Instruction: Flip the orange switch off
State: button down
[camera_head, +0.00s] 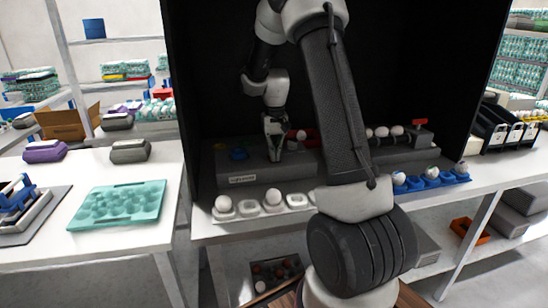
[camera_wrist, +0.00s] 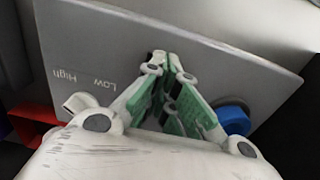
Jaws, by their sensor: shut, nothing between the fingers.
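My gripper (camera_head: 276,157) is shut and empty, pointing down at the grey control box (camera_head: 262,174) inside the black booth. In the wrist view the green-padded fingers of my gripper (camera_wrist: 163,62) meet at the tips, over the face of the grey panel (camera_wrist: 215,70) marked "Low" and "High". A blue knob (camera_wrist: 235,119) sits on the panel to the right of the fingers; it also shows in the head view (camera_head: 238,154), left of my gripper. I cannot make out an orange switch in either view; my gripper may hide it. Whether the fingertips touch the panel is unclear.
White cups with eggs (camera_head: 223,205) stand in a row before the box. A blue egg holder (camera_head: 432,181) is at the right. A red part (camera_head: 419,122) stands on another grey unit. A teal egg tray (camera_head: 118,204) lies on the left table.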

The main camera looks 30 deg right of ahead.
jog(key=shift+r, duration=3.45)
jog(key=shift+n+g, duration=0.3)
jog(key=shift+g, duration=0.1)
jog(key=s, duration=0.1)
jog(key=s+f, duration=0.2)
jog(key=s, duration=0.1)
jog(key=shift+a, duration=0.3)
jog(key=s+a+r+n+t, duration=0.1)
jog(key=s+r, duration=0.3)
jog(key=s, duration=0.4)
jog(key=s+a+r+n+t, duration=0.1)
jog(key=s+a+r, duration=0.3)
jog(key=s, duration=0.5)
jog(key=s+a+r+n+t, duration=0.1)
jog(key=s+a+r+t, duration=0.2)
jog(key=s, duration=0.6)
jog(key=shift+r, duration=0.6)
jog(key=shift+d, duration=0.1)
